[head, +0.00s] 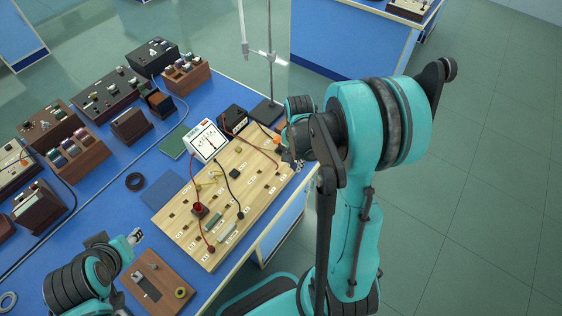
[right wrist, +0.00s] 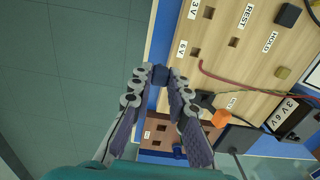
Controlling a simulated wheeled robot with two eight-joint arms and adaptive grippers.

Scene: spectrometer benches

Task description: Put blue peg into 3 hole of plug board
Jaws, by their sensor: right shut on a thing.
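The light wooden plug board (head: 232,196) lies on the blue bench, with rows of labelled holes, wires and pegs. My right gripper (head: 293,161) is at the board's far right edge. In the right wrist view its fingertips (right wrist: 160,76) are closed around a small dark blue block, the blue peg (right wrist: 160,73). The peg appears just off the board's edge, near holes labelled 6 V and REST; its height cannot be told.
An analog meter (head: 207,141) and a dark box (head: 233,119) stand behind the board. A stand with a metal rod (head: 269,70) rises beside them. A brown wooden panel (head: 157,283) lies at the front. Red and black wires cross the board.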

